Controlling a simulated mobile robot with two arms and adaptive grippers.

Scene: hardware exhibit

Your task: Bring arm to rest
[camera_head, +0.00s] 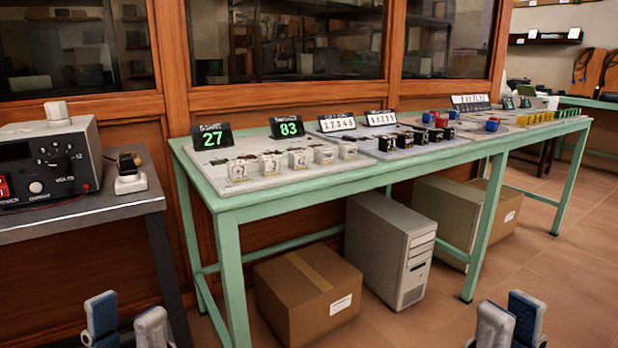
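My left gripper (126,318) shows at the bottom left edge, with only its blue and grey fingertips in view. A gap shows between the fingertips and nothing is between them. My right gripper (509,316) shows at the bottom right edge. Its grey and blue fingertips overlap in this view, so I cannot tell how far apart they are. I see no object in it. Both grippers appear in front of the long green table (330,188) and low in the picture. The rest of both arms is out of view.
A dark bench (95,208) with a power supply (45,160) stands at the left. Small cubes and displays stand on the green table. A cardboard box (308,290) and a computer tower (388,250) stand beneath it. Floor (570,270) is clear at the right.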

